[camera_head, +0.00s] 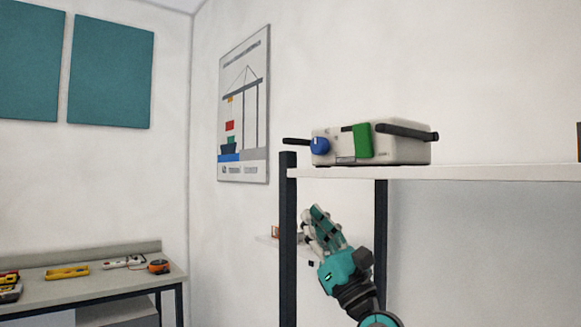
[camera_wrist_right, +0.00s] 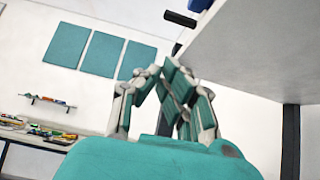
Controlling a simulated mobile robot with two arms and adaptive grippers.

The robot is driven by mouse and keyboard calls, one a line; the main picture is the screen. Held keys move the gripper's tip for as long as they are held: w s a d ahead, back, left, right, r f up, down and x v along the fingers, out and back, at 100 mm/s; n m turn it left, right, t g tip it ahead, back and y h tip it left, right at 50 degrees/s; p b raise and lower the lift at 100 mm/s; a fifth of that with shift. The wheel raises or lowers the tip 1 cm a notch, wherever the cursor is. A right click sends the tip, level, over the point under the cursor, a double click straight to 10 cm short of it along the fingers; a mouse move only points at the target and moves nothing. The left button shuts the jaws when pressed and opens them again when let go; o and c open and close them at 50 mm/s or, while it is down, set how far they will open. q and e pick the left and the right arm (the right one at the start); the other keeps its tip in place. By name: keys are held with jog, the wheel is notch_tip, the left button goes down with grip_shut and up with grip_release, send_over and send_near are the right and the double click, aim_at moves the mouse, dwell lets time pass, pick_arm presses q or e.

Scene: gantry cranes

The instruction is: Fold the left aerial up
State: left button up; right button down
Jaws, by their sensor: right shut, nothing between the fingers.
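A pale box-shaped device (camera_head: 400,150) with a blue knob (camera_head: 320,146) and a green panel (camera_head: 362,141) sits on the white shelf. Its left aerial (camera_head: 295,141) is a short black rod sticking out level to the left, past the shelf's end. A second black aerial (camera_head: 408,132) lies along its top right. In the right wrist view the left aerial (camera_wrist_right: 180,19) pokes out beyond the shelf edge, above my fingers. My right gripper (camera_head: 314,214) is shut and empty, below the shelf and apart from the device. My left gripper is not in view.
The shelf board (camera_head: 480,172) lies above my right gripper, with a dark post (camera_head: 288,240) at its left end. A workbench (camera_head: 100,284) with several tools stands at the lower left. A crane poster (camera_head: 243,110) hangs on the wall. The shelf top right of the device is mostly clear.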

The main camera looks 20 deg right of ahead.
jog(key=p+x, duration=0.1)
jog(key=x, duration=0.3)
jog(key=s+r+p+x, duration=0.1)
jog(key=p+x, duration=0.1)
jog(key=x, duration=0.2)
jog(key=s+r+p+x, duration=0.1)
jog(key=x, duration=0.3)
jog(key=shift+w+d+r+p, duration=0.25)
jog(key=shift+r+p, duration=0.05)
jog(key=shift+p, duration=0.05)
jog(key=r+p, duration=0.2)
jog(key=p, duration=0.1)
jog(key=shift+s+a+r, duration=0.1)
jog(key=shift+a, duration=0.15)
